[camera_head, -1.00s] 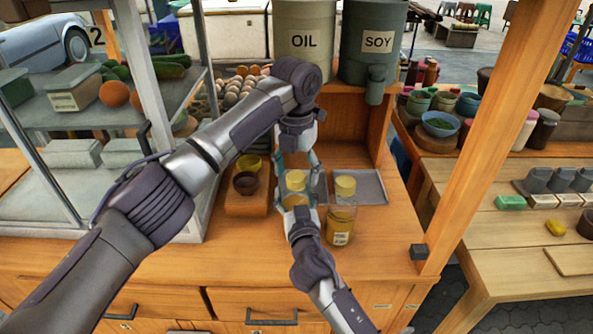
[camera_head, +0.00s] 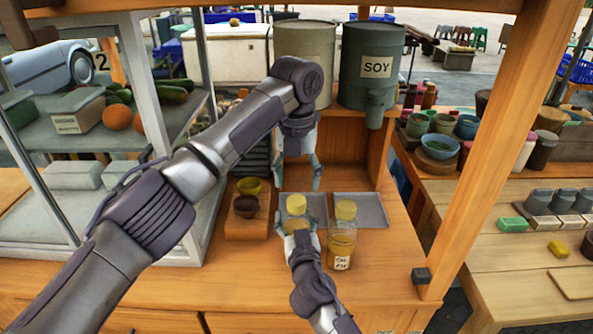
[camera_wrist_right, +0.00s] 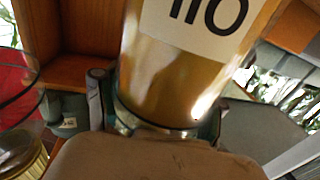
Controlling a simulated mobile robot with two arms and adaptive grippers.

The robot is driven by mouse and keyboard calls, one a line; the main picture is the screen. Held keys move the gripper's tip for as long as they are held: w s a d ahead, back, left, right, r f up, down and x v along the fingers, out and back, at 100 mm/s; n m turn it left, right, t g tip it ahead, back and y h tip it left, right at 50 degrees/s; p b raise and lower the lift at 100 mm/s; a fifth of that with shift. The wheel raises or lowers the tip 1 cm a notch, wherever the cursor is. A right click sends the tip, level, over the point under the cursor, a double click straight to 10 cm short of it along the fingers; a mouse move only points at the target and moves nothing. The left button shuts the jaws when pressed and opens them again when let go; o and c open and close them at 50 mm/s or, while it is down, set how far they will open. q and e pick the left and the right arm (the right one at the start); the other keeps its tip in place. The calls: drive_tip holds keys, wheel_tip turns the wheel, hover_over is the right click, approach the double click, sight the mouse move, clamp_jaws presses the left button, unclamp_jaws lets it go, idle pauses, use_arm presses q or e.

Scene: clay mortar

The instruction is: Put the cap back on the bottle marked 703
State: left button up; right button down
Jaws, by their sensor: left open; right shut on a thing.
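A yellow-capped bottle (camera_head: 296,206) stands on the counter, its lower part hidden in the head view by my right gripper (camera_head: 299,238), which is shut around it. In the right wrist view this bottle (camera_wrist_right: 180,75) fills the middle, with part of its label in large black characters; no 703 shows. A yellow cap sits on its top, though I cannot tell how tightly. My left gripper (camera_head: 299,182) is open and empty, fingers pointing down just above that cap. A second bottle (camera_head: 342,240) with a yellow cap (camera_head: 345,210) stands right of it; its label is too small to read surely.
Two grey trays, a left one (camera_head: 317,203) and a right one (camera_head: 372,208), lie behind the bottles. Small bowls (camera_head: 246,206) sit on a wooden block at left. A large SOY container (camera_head: 372,95) stands on the shelf behind. A wooden post (camera_head: 475,165) rises at right.

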use_arm(q)
drive_tip(key=n, duration=0.6)
drive_tip(key=shift+r+n, duration=0.25)
drive_tip(key=shift+n, duration=0.15)
drive_tip(key=n, duration=0.4)
drive_tip(key=shift+r, duration=0.15)
drive_tip(key=n, duration=0.4)
drive_tip(key=shift+r+n, duration=0.2)
drive_tip(key=shift+n, duration=0.1)
drive_tip(key=n, duration=0.4)
drive_tip(key=shift+r, duration=0.15)
drive_tip(key=n, duration=0.4)
drive_tip(key=shift+r+n, duration=0.15)
drive_tip(key=shift+n, duration=0.15)
drive_tip(key=n, duration=0.4)
drive_tip(key=shift+s+a+r, duration=0.1)
drive_tip(key=shift+r, duration=0.05)
drive_tip(key=n, duration=0.4)
drive_tip(key=shift+r+n, duration=0.15)
drive_tip(key=shift+n, duration=0.15)
drive_tip(key=n, duration=0.5)
drive_tip(key=shift+r+n, duration=0.2)
drive_tip(key=shift+n, duration=0.1)
